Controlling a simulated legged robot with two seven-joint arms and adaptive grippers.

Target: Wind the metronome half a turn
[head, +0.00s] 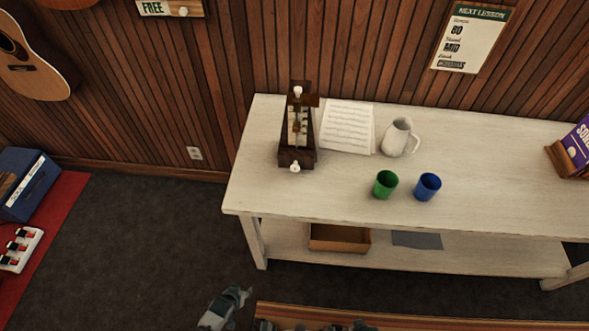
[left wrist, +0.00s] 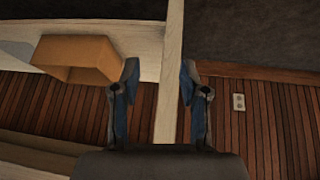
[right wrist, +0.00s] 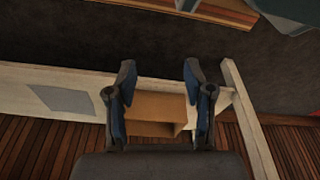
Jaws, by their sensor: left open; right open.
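A dark wooden metronome (head: 297,130) stands upright at the left end of the white table (head: 480,175) in the head view. It has a pale knob at its top and a white winding knob (head: 295,167) low on its near side. My left gripper (head: 243,293) is low in front of the table, well apart from the metronome. In the left wrist view the left gripper (left wrist: 157,85) is open and empty. In the right wrist view the right gripper (right wrist: 160,85) is open and empty. Neither wrist view shows the metronome.
Sheet music (head: 347,127), a white pitcher (head: 400,137), a green cup (head: 385,184) and a blue cup (head: 427,187) are on the table right of the metronome. A cardboard box (head: 340,238) sits on the lower shelf. The tabletop's front left is clear.

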